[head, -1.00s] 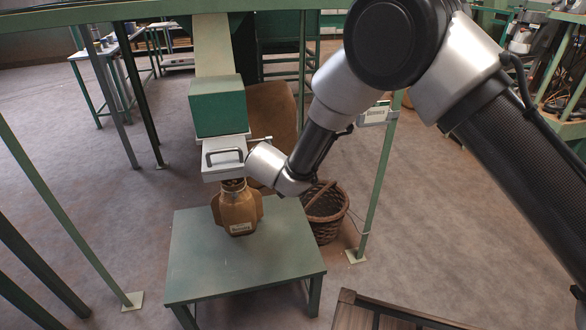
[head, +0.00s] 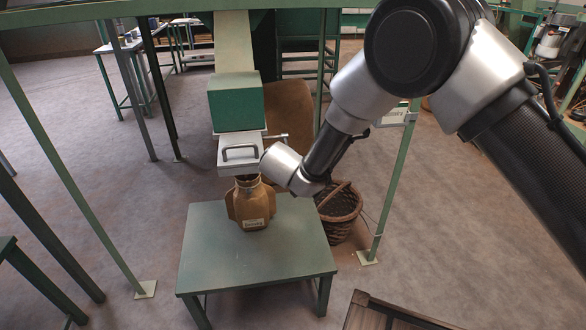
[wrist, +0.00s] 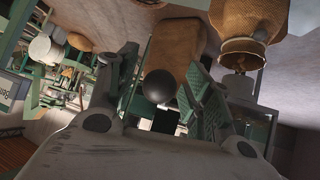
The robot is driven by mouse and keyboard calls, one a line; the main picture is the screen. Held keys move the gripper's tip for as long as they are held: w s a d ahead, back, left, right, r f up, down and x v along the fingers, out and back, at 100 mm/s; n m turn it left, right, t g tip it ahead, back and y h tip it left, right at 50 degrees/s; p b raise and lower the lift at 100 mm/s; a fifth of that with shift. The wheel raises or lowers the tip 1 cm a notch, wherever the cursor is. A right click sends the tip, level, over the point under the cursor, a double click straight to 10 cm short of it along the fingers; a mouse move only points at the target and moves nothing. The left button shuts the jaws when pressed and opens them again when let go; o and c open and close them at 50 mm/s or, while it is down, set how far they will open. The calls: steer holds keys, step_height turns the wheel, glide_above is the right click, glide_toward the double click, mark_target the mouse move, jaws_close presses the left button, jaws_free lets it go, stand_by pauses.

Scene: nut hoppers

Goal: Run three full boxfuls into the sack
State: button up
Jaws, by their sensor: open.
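The sack (head: 250,205) is brown with a small label and stands upright on a green table (head: 215,265). Its mouth is directly under a light grey box (head: 239,154) with a dark handle. A green box (head: 235,100) sits above that, under a sloping cream chute (head: 234,42). A thin rod (head: 278,136) sticks out to the right. In the wrist view the sack (wrist: 247,30) hangs upside down at upper right. My gripper (wrist: 162,90) is open, a dark round knob (wrist: 161,87) showing between its fingers; contact is unclear. My wrist hides the fingers in the head view.
A wicker basket (head: 340,212) stands on the floor behind the table's right side. A brown sack-like shape (head: 290,108) is behind the boxes. Green frame posts (head: 398,185) flank the table. A dark wooden edge (head: 380,315) is at the bottom.

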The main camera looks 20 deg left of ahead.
steer(key=v, duration=1.2)
steer(key=shift+f, duration=0.1)
